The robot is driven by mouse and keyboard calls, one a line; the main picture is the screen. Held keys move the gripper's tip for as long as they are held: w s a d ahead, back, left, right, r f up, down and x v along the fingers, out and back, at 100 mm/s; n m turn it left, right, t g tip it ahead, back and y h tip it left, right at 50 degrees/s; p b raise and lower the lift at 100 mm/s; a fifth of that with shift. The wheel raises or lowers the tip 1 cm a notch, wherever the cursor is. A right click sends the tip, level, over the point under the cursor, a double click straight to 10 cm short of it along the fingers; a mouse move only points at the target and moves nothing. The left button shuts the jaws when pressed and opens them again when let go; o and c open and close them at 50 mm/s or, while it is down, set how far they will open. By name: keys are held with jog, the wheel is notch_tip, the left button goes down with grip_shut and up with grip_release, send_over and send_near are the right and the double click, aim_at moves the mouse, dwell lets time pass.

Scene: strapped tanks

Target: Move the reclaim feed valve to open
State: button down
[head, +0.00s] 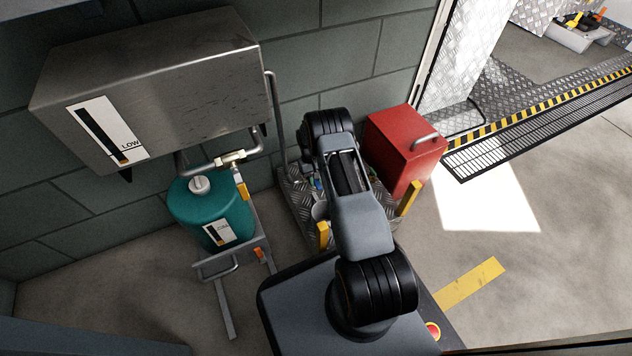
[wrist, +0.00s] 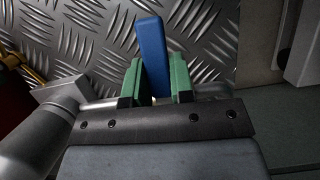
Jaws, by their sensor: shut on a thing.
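In the wrist view, my gripper (wrist: 156,78) has its two green fingers on either side of a blue lever (wrist: 152,50) and is shut on it. The lever's blue end sticks out past the fingertips, tilted slightly, in front of diamond plate. Its lower end and any valve body are hidden behind the gripper. I see no label naming it as the reclaim feed valve. In the head view, my arm largely hides this spot; only small bits of green and blue show beside it.
A grey pipe fitting (wrist: 65,90) is close left of the fingers.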

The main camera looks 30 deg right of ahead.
dwell(0.4)
jog(key=m, duration=0.1)
jog(key=a+m, duration=0.1)
jog(key=m+y, duration=0.1)
jog(key=shift+w+a+m, duration=0.2)
jog(key=shift+a+m, duration=0.1)
jog(key=shift+m, duration=0.1)
jog(key=m, duration=0.1)
jog(key=w+a+m+t+y, duration=0.1)
jog(key=m, duration=0.1)
jog(key=shift+a+m, duration=0.25)
jog(key=shift+m, duration=0.05)
jog(key=m, duration=0.1)
jog(key=w+a+m+y, duration=0.1)
jog(key=m, duration=0.1)
jog(key=shift+w+m+t, duration=0.1)
jog(key=shift+m+t, duration=0.2)
jog(key=shift+t, duration=0.1)
